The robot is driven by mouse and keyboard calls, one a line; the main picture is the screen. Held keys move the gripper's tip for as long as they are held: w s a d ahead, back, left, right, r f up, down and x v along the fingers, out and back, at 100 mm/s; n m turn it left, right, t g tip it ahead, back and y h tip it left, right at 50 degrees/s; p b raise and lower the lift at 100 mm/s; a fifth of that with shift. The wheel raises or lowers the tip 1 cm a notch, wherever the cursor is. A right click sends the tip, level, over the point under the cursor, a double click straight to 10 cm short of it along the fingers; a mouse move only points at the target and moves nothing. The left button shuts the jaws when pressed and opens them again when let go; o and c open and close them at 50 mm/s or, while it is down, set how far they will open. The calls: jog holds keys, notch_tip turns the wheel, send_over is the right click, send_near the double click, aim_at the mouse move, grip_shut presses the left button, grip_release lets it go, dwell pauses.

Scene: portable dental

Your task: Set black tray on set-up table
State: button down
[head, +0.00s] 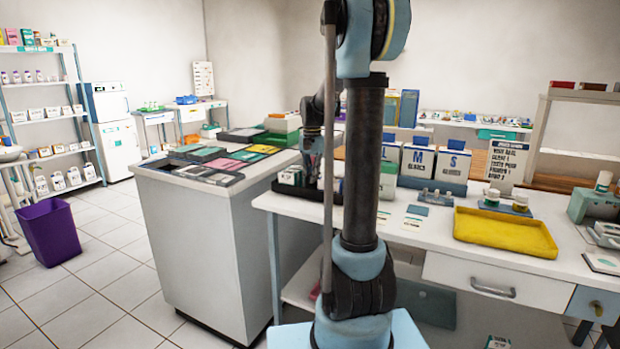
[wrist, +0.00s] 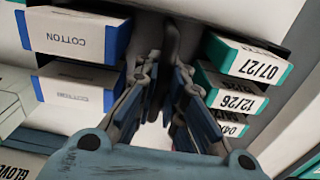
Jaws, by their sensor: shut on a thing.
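A black tray (head: 310,194) holding small white-and-green boxes is at the left end of the white table (head: 400,232), partly hidden behind my arm. I cannot tell whether it rests on the tabletop or hangs just above it. My gripper (head: 313,168) points down over the tray. In the wrist view, my gripper (wrist: 163,75) is shut on a dark upright part at the tray's middle. Boxes marked COTTON (wrist: 76,38) lie to its left, and green-edged dated boxes (wrist: 247,62) lie to its right. The fingertips are partly in shadow.
A yellow tray (head: 505,232) and bottles on a small blue tray (head: 506,204) stand on the right of the table. Glove boxes (head: 447,164) stand behind. A grey-white counter (head: 200,240) with coloured flat cases is at left. A purple bin (head: 50,232) is on the floor.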

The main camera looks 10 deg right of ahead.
jog(key=c, duration=1.7)
grip_release()
jog(key=shift+f, duration=0.1)
notch_tip(320, 180, up, 12)
jog(key=s+f+n+t, duration=0.15)
jog(key=s+f, duration=0.25)
jog(key=s, duration=0.6)
jog(key=s+f+n+g, duration=0.1)
jog(key=s+f+n, duration=0.15)
jog(key=s, duration=0.65)
jog(key=s+f+n, duration=0.1)
jog(key=s+f, duration=0.4)
jog(key=s+f+n+t, duration=0.1)
jog(key=s+f, duration=0.4)
jog(key=f, duration=0.1)
jog(key=s+f+n, duration=0.1)
jog(key=s+f, duration=0.4)
jog(key=shift+s+d+f+t, duration=0.25)
jog(key=shift+s+t, duration=0.05)
jog(key=shift+t, duration=0.05)
